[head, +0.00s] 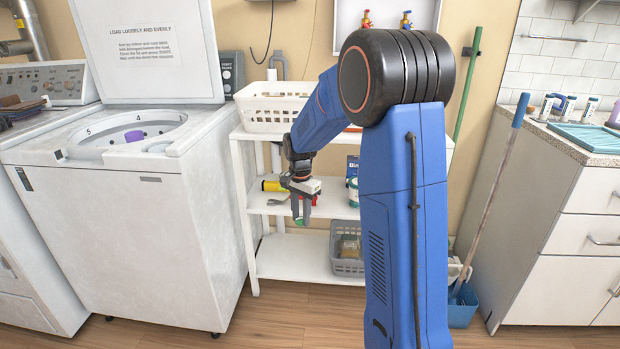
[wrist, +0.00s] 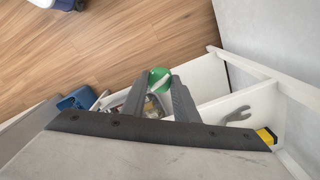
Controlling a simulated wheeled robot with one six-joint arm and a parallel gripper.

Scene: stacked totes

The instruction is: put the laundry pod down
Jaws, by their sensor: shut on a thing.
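My gripper (head: 302,212) points down in front of the white shelf unit's middle board in the head view. It is shut on a small green laundry pod (head: 300,222), which shows just below the fingertips. In the wrist view the gripper (wrist: 158,88) has its two dark fingers on either side of the green pod (wrist: 158,75). The pod is held in the air, apart from the boards as far as I can tell. The fingers hide part of it.
The white shelf unit (head: 290,259) holds a white basket (head: 270,119) on top, a yellow item (head: 272,186) on the middle board and a grey basket (head: 347,267) below. The open washer (head: 120,220) stands left.

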